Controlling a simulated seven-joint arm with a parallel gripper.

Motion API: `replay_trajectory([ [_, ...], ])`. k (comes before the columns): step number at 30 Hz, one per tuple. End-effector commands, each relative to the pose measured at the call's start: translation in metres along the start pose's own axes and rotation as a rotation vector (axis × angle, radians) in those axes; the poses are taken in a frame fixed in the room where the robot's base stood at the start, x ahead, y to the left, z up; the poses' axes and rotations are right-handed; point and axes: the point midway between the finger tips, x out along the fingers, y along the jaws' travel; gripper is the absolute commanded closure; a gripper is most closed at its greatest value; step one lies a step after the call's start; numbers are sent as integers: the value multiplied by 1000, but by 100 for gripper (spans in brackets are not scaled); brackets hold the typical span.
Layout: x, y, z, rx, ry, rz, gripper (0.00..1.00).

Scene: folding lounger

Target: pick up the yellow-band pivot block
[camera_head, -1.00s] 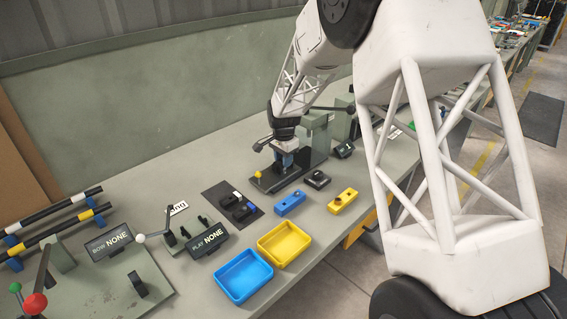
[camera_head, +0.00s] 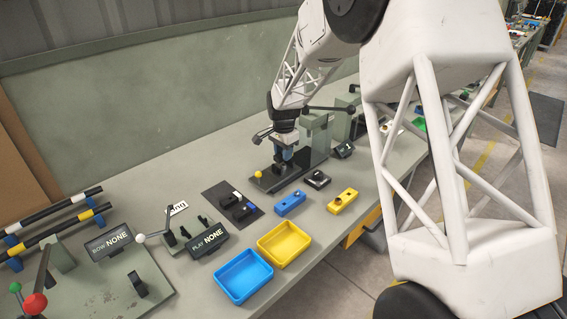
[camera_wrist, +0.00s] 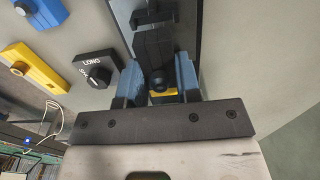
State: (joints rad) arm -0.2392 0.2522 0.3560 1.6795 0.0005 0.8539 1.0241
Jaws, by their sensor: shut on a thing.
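My gripper (camera_head: 285,157) is above the dark base of the press-like fixture (camera_head: 290,176) near the back of the bench. In the wrist view its two blue fingers (camera_wrist: 157,84) are closed around a dark block. A yellow band on this pivot block (camera_wrist: 163,97) shows between the fingers near the palm. In the head view the block is hidden by the fingers, and I cannot tell whether it touches the fixture base.
The fixture's grey-green column (camera_head: 315,134) stands close to the right of my gripper. A black mat (camera_head: 218,191) with dark blocks, a blue block (camera_head: 290,204), a yellow block (camera_head: 343,201), a black knob unit (camera_head: 318,180), a blue tray (camera_head: 231,292) and a yellow tray (camera_head: 262,254) lie nearer.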

Motion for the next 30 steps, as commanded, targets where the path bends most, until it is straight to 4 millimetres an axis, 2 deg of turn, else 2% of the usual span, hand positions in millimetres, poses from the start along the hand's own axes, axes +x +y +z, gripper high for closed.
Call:
replay_trajectory([
  [15, -29, 0, 0, 0, 0, -1, 97],
  [30, -32, 0, 0, 0, 0, 0, 97],
])
